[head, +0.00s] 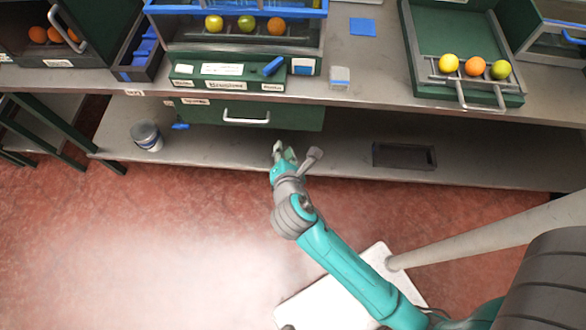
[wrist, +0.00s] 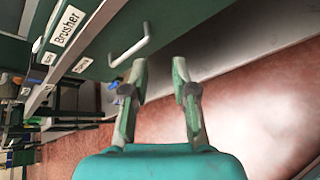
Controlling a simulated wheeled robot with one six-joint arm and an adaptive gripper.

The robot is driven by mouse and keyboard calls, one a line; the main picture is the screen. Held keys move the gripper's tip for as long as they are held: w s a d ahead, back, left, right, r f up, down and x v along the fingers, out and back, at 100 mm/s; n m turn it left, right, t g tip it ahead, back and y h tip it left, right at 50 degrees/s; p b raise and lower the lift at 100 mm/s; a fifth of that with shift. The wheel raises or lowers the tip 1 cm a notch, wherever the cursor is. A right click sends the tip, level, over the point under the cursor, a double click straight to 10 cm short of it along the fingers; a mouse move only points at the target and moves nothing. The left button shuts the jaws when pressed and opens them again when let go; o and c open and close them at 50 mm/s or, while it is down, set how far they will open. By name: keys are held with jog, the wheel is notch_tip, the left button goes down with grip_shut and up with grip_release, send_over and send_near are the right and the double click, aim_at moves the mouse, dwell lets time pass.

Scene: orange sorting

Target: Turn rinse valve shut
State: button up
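I cannot pick out the rinse valve for certain in either view. A small blue lever-like piece (head: 273,66) sits on the right end of a green labelled panel (head: 190,70) at the bench's front; I cannot tell if it is the valve. My gripper (head: 297,153) is in front of the bench, below the bench top and just below the green drawer (head: 300,118). In the wrist view my gripper (wrist: 160,72) has its two fingers apart with nothing between them. The drawer's pale handle (wrist: 130,46) is beyond the left fingertip.
A glass-fronted case with three fruits (head: 172,30) stands above the panel. A green tray (head: 430,88) with three fruits is at right. The lower shelf holds a white tub (head: 147,136) and a dark tray (head: 404,166). The red floor (head: 150,240) is open at left.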

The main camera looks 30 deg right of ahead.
jog(key=s+m+y, duration=0.1)
jog(key=s+y, duration=0.1)
jog(key=s, duration=0.4)
jog(key=shift+a+r+t, duration=0.4)
jog(key=shift+r, duration=0.05)
jog(key=shift+s, duration=0.1)
